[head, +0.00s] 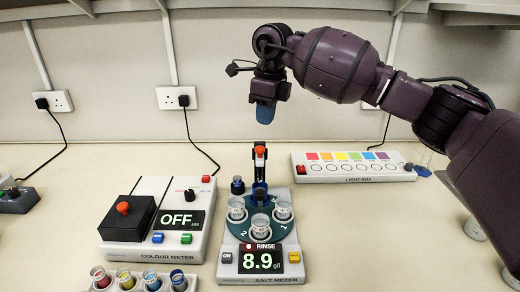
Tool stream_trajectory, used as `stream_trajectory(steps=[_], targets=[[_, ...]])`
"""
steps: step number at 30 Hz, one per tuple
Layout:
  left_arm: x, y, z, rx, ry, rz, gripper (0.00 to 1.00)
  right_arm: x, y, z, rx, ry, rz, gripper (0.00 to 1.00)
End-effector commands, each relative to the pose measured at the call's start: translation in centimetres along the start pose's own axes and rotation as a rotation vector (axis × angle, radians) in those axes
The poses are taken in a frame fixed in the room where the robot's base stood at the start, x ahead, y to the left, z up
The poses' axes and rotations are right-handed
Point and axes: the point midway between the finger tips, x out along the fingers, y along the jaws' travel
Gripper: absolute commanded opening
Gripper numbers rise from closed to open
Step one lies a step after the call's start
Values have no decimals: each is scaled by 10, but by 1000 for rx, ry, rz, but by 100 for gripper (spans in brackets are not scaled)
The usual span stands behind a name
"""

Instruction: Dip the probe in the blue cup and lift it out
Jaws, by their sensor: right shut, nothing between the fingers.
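The salt meter (262,270) stands in the middle of the bench, its display reading "RINSE" and "8.9". Its probe (260,188) is on an upright post at the back, with an orange-red top. The probe's lower end is hard to make out among the cups. Three clear cups (260,228) sit on the meter's blue-green turntable (274,236). My left gripper is out of view.
The colour meter (151,251), reading "OFF", stands close on the left. The light box (350,176) lies behind on the right. The tray of coloured cups (132,287) is at the front left. Bare bench (370,235) lies right of the salt meter.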

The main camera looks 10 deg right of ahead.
Motion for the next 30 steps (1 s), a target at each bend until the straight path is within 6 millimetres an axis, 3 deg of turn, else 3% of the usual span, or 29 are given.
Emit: stream_trajectory(steps=[11,24,30], targets=[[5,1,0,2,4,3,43,12,0,0,1,-1,3,0],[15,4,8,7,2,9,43,61,0,0,-1,1,4,0],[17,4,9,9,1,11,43,71,0,0,0,-1,2,0]])
